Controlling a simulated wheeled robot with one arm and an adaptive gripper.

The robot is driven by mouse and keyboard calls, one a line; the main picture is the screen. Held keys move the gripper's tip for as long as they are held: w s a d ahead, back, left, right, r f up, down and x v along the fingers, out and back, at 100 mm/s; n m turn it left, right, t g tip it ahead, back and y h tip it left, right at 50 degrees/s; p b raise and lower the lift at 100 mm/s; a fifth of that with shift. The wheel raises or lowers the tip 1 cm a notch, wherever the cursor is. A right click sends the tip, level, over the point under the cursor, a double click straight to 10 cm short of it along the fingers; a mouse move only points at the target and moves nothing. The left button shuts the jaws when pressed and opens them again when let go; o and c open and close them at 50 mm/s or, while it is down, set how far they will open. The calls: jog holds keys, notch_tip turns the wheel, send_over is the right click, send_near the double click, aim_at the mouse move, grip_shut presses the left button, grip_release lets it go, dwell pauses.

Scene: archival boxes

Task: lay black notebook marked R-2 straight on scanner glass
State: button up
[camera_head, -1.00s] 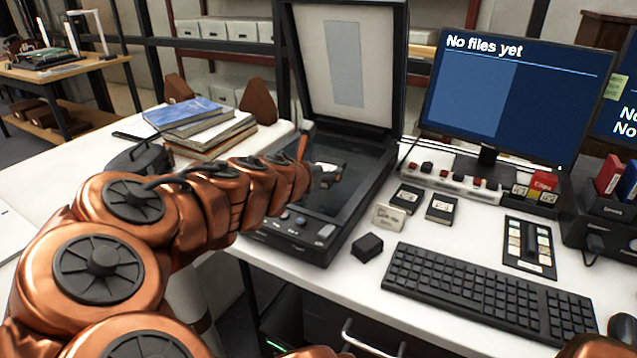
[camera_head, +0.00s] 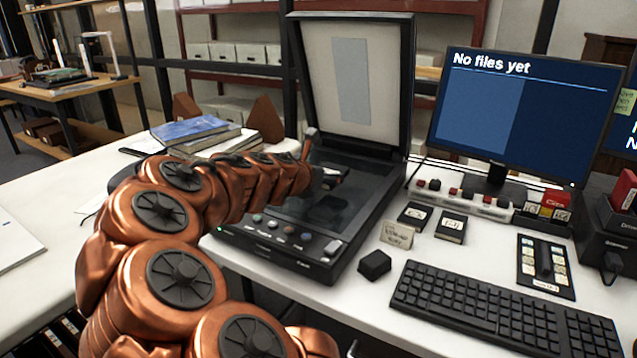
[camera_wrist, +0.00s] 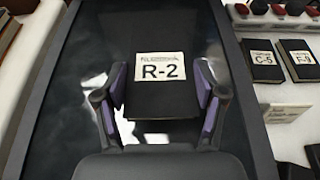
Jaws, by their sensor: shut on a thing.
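The black notebook (camera_wrist: 160,103) has a white label reading R-2 and shows in the middle of the wrist view. My gripper (camera_wrist: 161,84) is shut on it, one purple-padded finger at each side. The notebook is over the dark scanner glass (camera_wrist: 70,115) and looks roughly square to it; I cannot tell whether it touches the glass. In the head view my gripper (camera_head: 330,176) is over the glass (camera_head: 300,212) of the scanner (camera_head: 270,252), whose lid (camera_head: 385,80) stands open. The arm hides most of the notebook there.
Two small black notebooks, C-5 (camera_wrist: 262,58) and F-9 (camera_wrist: 299,60), lie right of the scanner. A small card (camera_head: 397,235), a black block (camera_head: 375,265), a keyboard (camera_head: 505,315) and a monitor (camera_head: 520,120) are also there. Stacked books (camera_head: 195,132) lie behind left.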

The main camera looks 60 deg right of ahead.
jog(key=shift+w+d+f+b, duration=0.15)
jog(key=shift+w+d, duration=0.6)
jog(key=shift+w, duration=0.15)
jog(key=shift+w+d+f+b, duration=0.1)
jog(key=shift+w+d+b, duration=0.05)
jog(key=shift+w+d, duration=0.65)
jog(key=shift+w+f+b, duration=0.2)
jog(key=shift+f+b, duration=0.45)
jog(key=shift+f, duration=1.1)
jog(key=shift+f, duration=0.15)
jog(key=o, duration=1.2)
jog(key=shift+r, duration=0.2)
jog(key=shift+a+r, duration=0.2)
jog(key=shift+a, duration=0.2)
jog(key=shift+p+v, duration=0.85)
jog(key=shift+v, duration=4.7)
